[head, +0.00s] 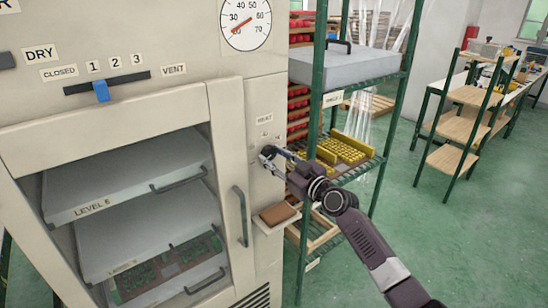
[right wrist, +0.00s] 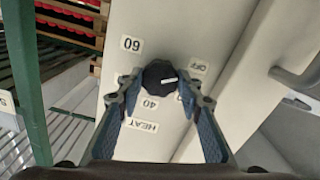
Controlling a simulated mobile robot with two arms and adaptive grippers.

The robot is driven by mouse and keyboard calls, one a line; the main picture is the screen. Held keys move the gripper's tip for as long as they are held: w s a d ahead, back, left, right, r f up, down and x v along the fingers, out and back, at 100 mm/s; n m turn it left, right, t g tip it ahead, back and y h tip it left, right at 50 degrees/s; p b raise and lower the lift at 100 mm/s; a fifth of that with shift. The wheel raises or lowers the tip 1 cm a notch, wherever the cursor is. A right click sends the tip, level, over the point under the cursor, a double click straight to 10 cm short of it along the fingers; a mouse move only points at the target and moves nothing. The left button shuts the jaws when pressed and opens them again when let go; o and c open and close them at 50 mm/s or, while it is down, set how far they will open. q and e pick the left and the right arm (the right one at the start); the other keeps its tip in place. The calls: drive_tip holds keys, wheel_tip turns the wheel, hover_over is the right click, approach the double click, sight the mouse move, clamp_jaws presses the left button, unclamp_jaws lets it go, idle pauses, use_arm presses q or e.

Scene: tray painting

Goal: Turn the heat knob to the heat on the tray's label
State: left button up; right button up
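The dark heat knob (right wrist: 158,76) is on the cabinet's front panel, with a small white mark on its right side in the right wrist view, roughly toward the OFF label (right wrist: 198,67). The labels 60 (right wrist: 131,43), 40 (right wrist: 151,103) and HEAT (right wrist: 143,126) are around it; another is partly hidden by a finger. My right gripper (right wrist: 161,88) has its fingers apart on either side of the knob, with small gaps visible. In the head view my right gripper (head: 270,153) covers the knob. Trays (head: 130,175) lie in the cabinet, one reading LEVEL and an unclear digit. My left gripper is not in view.
The beige cabinet (head: 262,95) has a round dial (head: 245,22), a vent slider with a blue tab (head: 101,91) and a door handle (head: 241,215). A small ledge with a brown block (head: 277,213) is below the knob. A green rack (head: 318,110) stands close on the right.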

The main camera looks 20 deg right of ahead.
drive_tip(key=c, duration=0.4)
drive_tip(key=shift+c, duration=0.2)
